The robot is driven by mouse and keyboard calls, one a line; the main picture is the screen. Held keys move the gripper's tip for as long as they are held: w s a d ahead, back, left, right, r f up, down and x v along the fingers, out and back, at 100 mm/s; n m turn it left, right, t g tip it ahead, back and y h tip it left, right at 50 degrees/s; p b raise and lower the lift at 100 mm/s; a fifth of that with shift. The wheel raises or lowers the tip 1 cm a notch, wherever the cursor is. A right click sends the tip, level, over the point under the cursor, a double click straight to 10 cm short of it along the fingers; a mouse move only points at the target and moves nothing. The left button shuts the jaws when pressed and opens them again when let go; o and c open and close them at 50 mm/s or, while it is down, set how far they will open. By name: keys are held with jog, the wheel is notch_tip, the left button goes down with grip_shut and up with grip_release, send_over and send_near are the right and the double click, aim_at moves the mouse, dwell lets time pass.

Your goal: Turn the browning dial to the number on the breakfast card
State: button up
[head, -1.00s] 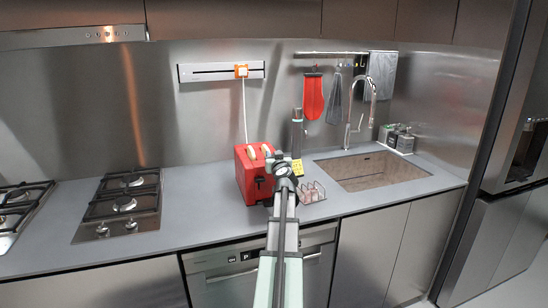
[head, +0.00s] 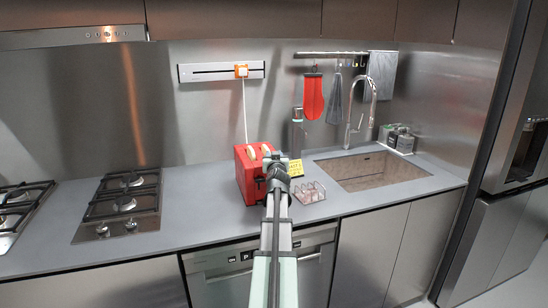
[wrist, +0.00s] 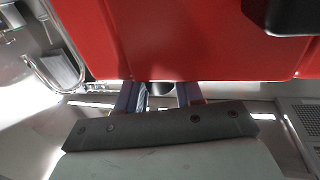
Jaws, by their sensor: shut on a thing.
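The red toaster (head: 246,182) stands on the counter with pale bread slices (head: 252,153) in its top. Its red face (wrist: 200,40) fills the upper wrist view. My gripper (wrist: 161,92) is at the toaster's face, its two fingers on either side of a small dark knob (wrist: 161,88), the browning dial, and shut on it. The dial's marks and pointer are hidden. In the head view my gripper (head: 274,166) covers part of the toaster's front. The yellow breakfast card (head: 296,168) stands just right of my gripper; its writing is too small to read.
A wire rack (head: 310,192) is right of the gripper, with the sink (head: 370,172) beyond. A dark bottle (head: 296,133) stands behind the card. A black part (wrist: 284,14) juts from the toaster's face. Counter left of the toaster is clear up to the hob (head: 120,205).

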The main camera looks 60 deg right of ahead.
dwell(0.3)
jog(key=o, duration=0.9)
jog(key=shift+a, duration=0.1)
jog(key=v, duration=1.3)
jog(key=shift+s+a, duration=0.2)
jog(key=shift+a, duration=0.05)
